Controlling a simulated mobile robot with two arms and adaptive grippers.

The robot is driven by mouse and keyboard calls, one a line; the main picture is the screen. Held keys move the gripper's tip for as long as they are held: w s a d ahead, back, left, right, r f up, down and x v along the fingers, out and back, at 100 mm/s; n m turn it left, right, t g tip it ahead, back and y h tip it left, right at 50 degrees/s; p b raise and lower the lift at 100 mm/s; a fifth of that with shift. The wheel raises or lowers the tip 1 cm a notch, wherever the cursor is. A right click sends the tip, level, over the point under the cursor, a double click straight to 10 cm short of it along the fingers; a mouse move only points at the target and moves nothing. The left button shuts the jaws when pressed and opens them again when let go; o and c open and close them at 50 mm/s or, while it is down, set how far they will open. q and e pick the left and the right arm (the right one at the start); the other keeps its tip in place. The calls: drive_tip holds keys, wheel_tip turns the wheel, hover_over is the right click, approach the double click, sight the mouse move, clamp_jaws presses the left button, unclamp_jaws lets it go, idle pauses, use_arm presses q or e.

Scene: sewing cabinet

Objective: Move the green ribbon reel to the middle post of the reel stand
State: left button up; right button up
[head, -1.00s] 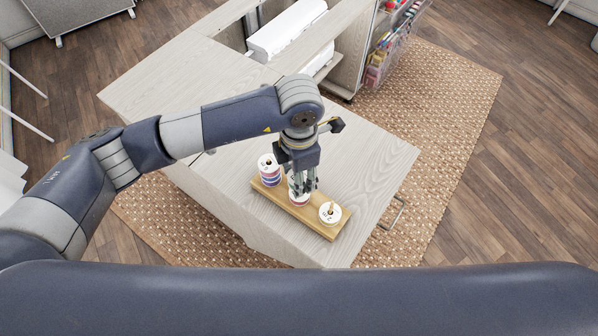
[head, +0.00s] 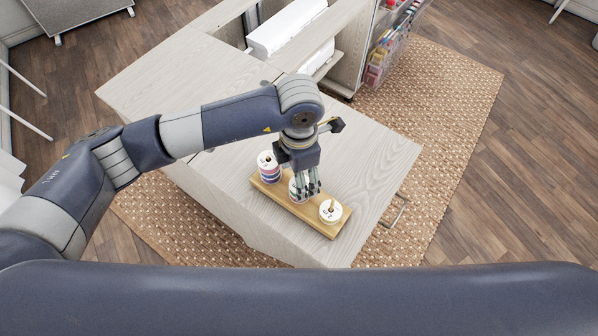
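The wooden reel stand (head: 318,227) lies on the cabinet top with reels at three places along it. A tall stack of white-topped reels with coloured bands (head: 269,172) is at its far left end. A single low white-topped reel (head: 330,211) sits around the near right post. My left gripper (head: 309,191) points down at the middle place, its fingers at a white-topped reel (head: 295,190) there. The fingers hide much of that reel and the middle post. I cannot tell which reel is green, or whether the fingers grip. My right gripper is out of view.
The pale wood cabinet top (head: 375,165) is clear around the stand. A white machine (head: 285,32) sits in the cabinet's recess at the back. A clear organiser with colourful items (head: 385,55) hangs at the back right. A woven rug (head: 455,95) lies below.

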use_arm(q)
wheel_tip(320, 180, up, 12)
idle(0.7)
idle(0.4)
